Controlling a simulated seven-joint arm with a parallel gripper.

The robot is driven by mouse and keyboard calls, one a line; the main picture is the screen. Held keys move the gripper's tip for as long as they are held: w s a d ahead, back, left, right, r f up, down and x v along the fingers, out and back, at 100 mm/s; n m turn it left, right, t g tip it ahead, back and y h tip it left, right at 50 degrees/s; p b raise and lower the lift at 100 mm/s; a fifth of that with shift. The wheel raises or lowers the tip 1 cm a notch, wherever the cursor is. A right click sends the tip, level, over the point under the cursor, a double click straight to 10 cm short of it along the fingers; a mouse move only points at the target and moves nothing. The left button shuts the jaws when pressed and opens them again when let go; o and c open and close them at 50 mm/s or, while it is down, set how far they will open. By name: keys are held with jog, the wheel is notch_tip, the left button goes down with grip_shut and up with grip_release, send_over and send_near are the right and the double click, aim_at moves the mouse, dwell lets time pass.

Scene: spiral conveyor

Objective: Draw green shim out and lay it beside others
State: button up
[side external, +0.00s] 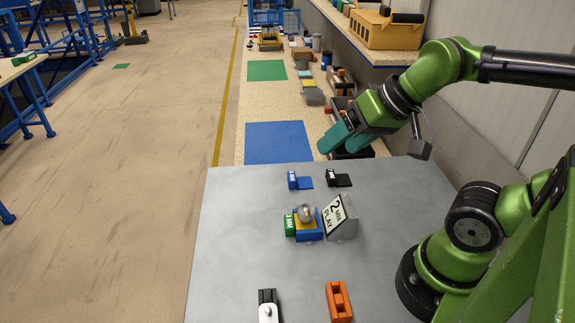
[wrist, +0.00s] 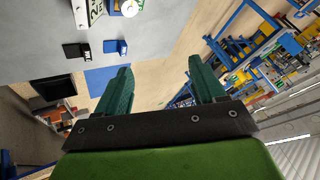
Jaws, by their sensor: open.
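The green shim (side external: 290,225), with a white-labelled end, sits at the left side of a blue and yellow block (side external: 309,232) on the grey table. A shiny ball (side external: 306,213) rests on top of this stack. The other shims, one blue (side external: 304,182) and one black (side external: 341,181), lie side by side farther back. They also show in the wrist view, blue (wrist: 115,46) and black (wrist: 76,50). My gripper (side external: 328,145) is open and empty, above and beyond the table's back edge. Its two teal fingers (wrist: 160,64) stand apart in the wrist view.
A sign reading "2 mm play" (side external: 340,216) stands just right of the block. An orange part (side external: 338,301) and a black and white device (side external: 267,306) are at the front. Table left of the blue shim is clear. A blue mat (side external: 278,142) lies on the bench behind.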

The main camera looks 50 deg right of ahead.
jog(key=shift+o, duration=0.5)
jog(key=shift+o, duration=0.4)
jog(key=shift+f, duration=0.15)
jog(key=n+g+h, duration=0.2)
jog(key=n+g, duration=0.5)
jog(key=n, duration=0.6)
send_near(286, 222)
notch_tip(286, 222, down, 10)
jog(key=shift+w+r, duration=0.15)
jog(key=shift+r, duration=0.05)
jog(key=shift+c, duration=0.3)
jog(key=c, duration=1.2)
jog(key=shift+w+a, duration=2.1)
jog(key=shift+a, duration=0.05)
jog(key=shift+f, duration=0.1)
